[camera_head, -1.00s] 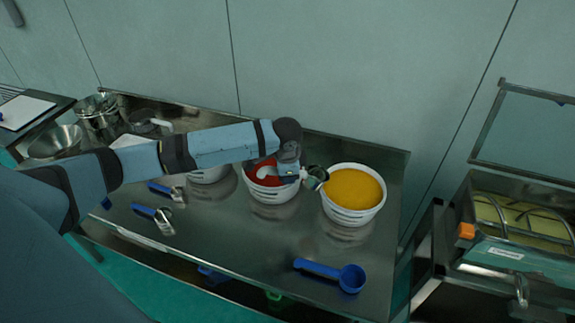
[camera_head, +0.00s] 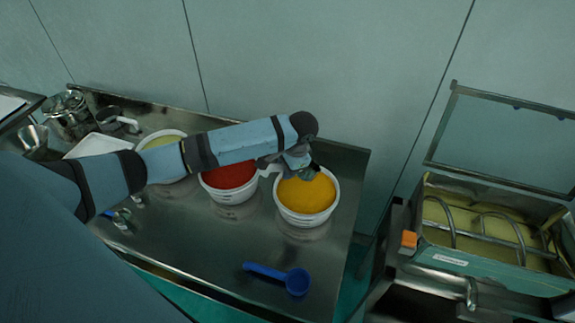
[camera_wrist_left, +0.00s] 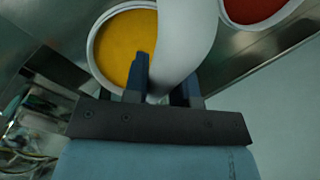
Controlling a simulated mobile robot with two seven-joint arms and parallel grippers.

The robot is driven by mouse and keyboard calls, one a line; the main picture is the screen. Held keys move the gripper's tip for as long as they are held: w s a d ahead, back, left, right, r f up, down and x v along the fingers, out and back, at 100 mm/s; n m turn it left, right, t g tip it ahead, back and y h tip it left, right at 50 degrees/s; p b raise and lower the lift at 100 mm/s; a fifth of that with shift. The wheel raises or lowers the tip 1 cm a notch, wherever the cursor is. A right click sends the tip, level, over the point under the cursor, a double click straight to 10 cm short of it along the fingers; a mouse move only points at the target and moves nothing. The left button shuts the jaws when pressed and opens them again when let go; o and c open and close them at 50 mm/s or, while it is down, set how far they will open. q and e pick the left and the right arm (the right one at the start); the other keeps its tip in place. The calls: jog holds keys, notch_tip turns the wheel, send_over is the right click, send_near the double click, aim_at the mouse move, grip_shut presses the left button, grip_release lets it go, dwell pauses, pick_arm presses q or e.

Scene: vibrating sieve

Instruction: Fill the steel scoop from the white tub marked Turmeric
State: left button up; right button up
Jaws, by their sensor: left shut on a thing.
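The white tub (camera_head: 304,219) of orange-yellow powder stands at the right of the row of tubs; I cannot read its marking. My left gripper (camera_head: 297,165) is over the far part of this tub. It is shut on the steel scoop, whose pale handle (camera_head: 271,166) sticks out to the left. In the left wrist view the handle (camera_wrist_left: 185,45) runs between the fingers, in front of the yellow powder (camera_wrist_left: 122,42). The scoop's cup is mostly hidden, and I cannot tell whether it touches the powder. My right gripper is not in view.
A tub of red powder (camera_head: 229,175) stands just left, and a tub of pale yellow powder (camera_head: 163,137) beyond it. A blue scoop (camera_head: 280,277) lies on the steel table's front. The sieve machine (camera_head: 480,235) stands at the right. The table between the tubs and blue scoop is clear.

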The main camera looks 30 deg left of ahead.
pick_arm(q)
jog(key=w+f+b, duration=0.1)
jog(key=f+b, duration=0.2)
jog(key=f, duration=0.3)
jog(key=w+d+f+b, duration=0.1)
jog(key=w+f+b, duration=0.1)
jog(key=f, duration=0.5)
jog(key=shift+w+d+b, duration=0.25)
jog(key=shift+b, duration=0.25)
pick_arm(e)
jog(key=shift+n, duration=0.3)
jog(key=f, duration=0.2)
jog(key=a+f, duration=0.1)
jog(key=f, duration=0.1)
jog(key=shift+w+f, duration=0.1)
pick_arm(q)
jog(key=shift+f, duration=0.1)
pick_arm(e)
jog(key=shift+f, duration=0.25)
